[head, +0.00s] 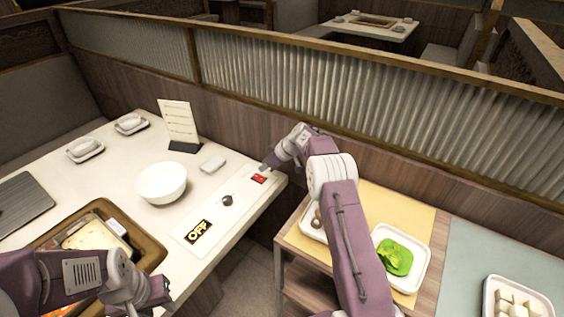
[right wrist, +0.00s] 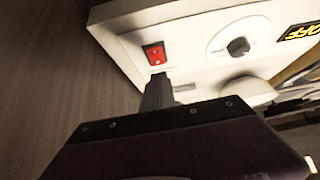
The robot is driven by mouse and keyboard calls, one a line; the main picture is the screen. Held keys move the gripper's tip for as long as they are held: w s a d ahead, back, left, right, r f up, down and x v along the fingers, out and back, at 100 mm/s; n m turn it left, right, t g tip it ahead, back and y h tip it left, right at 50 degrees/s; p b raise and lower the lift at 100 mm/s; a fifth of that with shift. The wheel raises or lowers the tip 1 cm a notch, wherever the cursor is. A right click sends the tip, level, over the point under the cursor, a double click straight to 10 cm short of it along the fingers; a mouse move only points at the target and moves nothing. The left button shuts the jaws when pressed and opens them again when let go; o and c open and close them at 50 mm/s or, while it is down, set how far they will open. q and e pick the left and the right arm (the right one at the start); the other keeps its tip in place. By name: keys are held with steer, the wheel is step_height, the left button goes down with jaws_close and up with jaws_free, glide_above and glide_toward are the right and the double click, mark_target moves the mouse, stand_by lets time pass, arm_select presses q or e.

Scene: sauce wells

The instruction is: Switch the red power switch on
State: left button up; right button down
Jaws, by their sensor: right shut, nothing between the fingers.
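The red power switch (head: 259,179) is on the right end of a white control panel (head: 240,188) set in the table. In the right wrist view the red switch (right wrist: 154,53) sits in a small plate, close beyond the fingertips. My right gripper (head: 270,166) is shut and empty, its tips beside the switch; in the right wrist view the tips (right wrist: 158,80) look just short of it. I cannot tell whether they touch. A black display (head: 198,232) on the panel reads OFF. My left gripper (head: 160,295) is at the lower left, away from the panel; its fingers are unclear.
A dark knob (head: 227,200) is between the display and the switch. A white bowl (head: 161,183), a menu stand (head: 178,125) and a small white block (head: 213,164) stand nearby. A brown tray (head: 150,247) is near my left arm. A side cart with a lettuce plate (head: 420,278) is at right.

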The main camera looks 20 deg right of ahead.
arm_select(q)
steer(key=shift+d+f+b, duration=0.3)
steer(key=shift+f+b, duration=0.2)
steer(key=shift+b, duration=0.5)
arm_select(e)
steer(key=s+d+r, duration=0.5)
steer(key=s+r, duration=0.1)
steer(key=shift+s+d+r, duration=0.2)
steer(key=shift+r, duration=0.1)
arm_select(q)
steer(key=shift+a, duration=0.1)
arm_select(e)
steer(key=shift+a, duration=0.1)
arm_select(q)
steer(key=shift+s, duration=0.1)
